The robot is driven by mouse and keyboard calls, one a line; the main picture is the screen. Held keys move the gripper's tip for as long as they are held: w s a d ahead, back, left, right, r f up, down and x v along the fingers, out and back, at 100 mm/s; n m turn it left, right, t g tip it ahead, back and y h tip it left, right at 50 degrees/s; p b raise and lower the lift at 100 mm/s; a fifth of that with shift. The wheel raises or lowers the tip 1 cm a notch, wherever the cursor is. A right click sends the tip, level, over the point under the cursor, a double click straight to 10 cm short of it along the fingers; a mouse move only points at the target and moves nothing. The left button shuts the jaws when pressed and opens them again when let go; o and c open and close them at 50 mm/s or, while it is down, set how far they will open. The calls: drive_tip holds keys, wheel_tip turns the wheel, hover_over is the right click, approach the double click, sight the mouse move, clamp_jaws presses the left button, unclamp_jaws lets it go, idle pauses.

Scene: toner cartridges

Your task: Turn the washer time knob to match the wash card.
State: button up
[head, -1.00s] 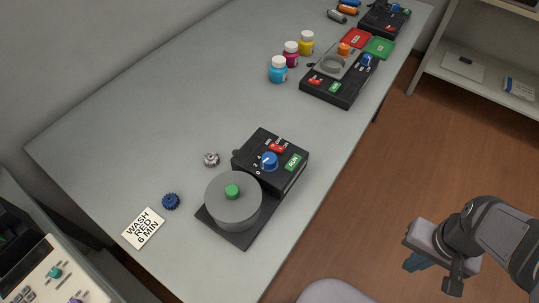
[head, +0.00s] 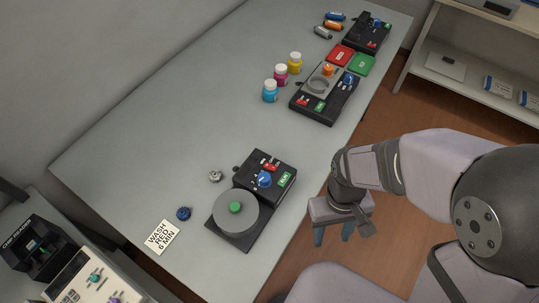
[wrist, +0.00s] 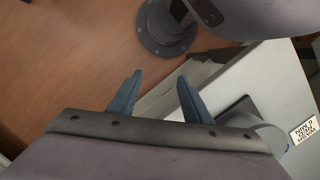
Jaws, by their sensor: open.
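The washer (head: 248,193) is a black box on a base plate on the near part of the table. Its blue time knob (head: 264,179) has a white pointer mark, with small dial numbers too small to read. A round grey drum (head: 228,218) with a green top sits on the same base. The wash card (head: 163,237) reads "WASH RED 6 MIN" and lies flat to the left; it also shows in the wrist view (wrist: 303,132). My gripper (head: 333,238) is open and empty, off the table's right edge, apart from the washer. Its two fingers show spread in the wrist view (wrist: 160,76).
A blue gear (head: 183,213) and a small silver gear (head: 215,176) lie left of the washer. Bottles (head: 281,76), another black device (head: 325,95) and red and green pads stand farther back. The table (head: 150,140) is clear at its left middle.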

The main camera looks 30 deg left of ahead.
drive_tip(key=a+r+n+p, duration=0.4)
drive_tip(key=a, duration=0.6)
drive_tip(key=r+n+t+y, duration=0.1)
drive_tip(key=n, duration=0.6)
hover_over(264, 177)
drive_tip(key=s+d, duration=0.2)
drive_tip(key=d, duration=0.2)
drive_tip(key=shift+a+r+p, duration=0.15)
drive_tip(key=shift+r+p, duration=0.05)
drive_tip(key=shift+p, duration=0.1)
drive_tip(key=a+r+n, duration=0.1)
drive_tip(key=n, duration=0.1)
drive_tip(key=w+a+r+n, duration=0.1)
drive_tip(key=n, duration=0.1)
drive_tip(key=w+a+r+n, duration=0.1)
drive_tip(key=a+n, duration=0.1)
drive_tip(key=shift+w+n+t+y, duration=0.1)
drive_tip(key=shift+n+t+y, duration=0.3)
drive_tip(key=shift+w+a+r+n, duration=0.1)
drive_tip(key=shift+a+r+n, duration=0.1)
drive_tip(key=shift+n, duration=0.8)
drive_tip(key=n, duration=0.4)
drive_tip(key=shift+d, duration=0.25)
drive_tip(key=n, duration=0.3)
drive_tip(key=shift+d+n, duration=0.1)
drive_tip(key=shift+n, duration=0.3)
drive_tip(key=shift+f+p, duration=1.35)
drive_tip(key=shift+f, duration=2.35)
